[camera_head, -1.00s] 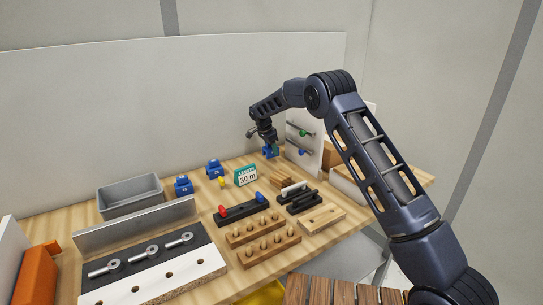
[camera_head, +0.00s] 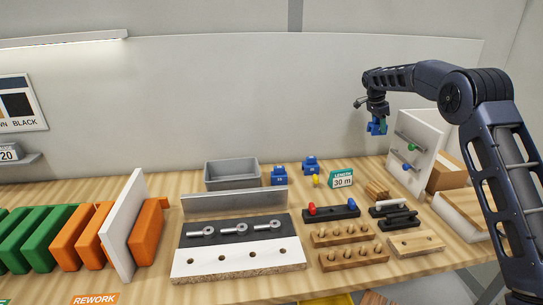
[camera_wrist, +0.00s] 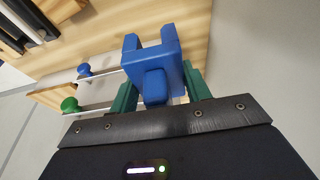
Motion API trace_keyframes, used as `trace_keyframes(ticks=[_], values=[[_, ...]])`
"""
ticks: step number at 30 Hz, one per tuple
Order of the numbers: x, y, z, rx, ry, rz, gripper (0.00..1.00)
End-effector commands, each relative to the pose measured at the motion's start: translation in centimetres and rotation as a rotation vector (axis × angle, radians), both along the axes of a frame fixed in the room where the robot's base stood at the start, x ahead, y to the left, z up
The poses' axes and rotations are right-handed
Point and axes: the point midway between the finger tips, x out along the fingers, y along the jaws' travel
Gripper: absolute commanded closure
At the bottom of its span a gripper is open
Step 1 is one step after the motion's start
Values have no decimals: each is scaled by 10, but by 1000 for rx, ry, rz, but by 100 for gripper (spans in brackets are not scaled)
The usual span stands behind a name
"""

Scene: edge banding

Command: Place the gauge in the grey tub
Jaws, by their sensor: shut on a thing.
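My gripper (camera_head: 377,124) is shut on a blue gauge (camera_wrist: 155,62), a blocky piece with two prongs, held between green fingers in the wrist view. In the head view the held gauge (camera_head: 374,129) is in the air above the back right of the bench, left of the white panel with knobs. The grey tub (camera_head: 232,173) stands at the back of the bench, well to the left of my gripper. Its visible inside looks empty, but its floor is partly hidden. Two similar blue pieces (camera_head: 279,175) (camera_head: 311,165) stand on the bench right of the tub.
A green-and-white "30 m" sign (camera_head: 342,179) and a small yellow piece (camera_head: 316,181) stand right of the tub. A metal upright strip (camera_head: 235,200) stands in front of it. The white panel (camera_head: 415,140) has rods with green and blue knobs. Wooden peg blocks (camera_head: 342,235) lie in front.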

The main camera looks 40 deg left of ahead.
Motion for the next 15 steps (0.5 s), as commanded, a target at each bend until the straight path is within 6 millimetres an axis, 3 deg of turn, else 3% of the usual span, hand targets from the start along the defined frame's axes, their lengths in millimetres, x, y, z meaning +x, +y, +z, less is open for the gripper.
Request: trace_keyframes(ticks=[5, 15], values=[[-20, 32, 0, 4, 6, 91, 78], [-106, 149, 0, 10, 24, 460, 78]])
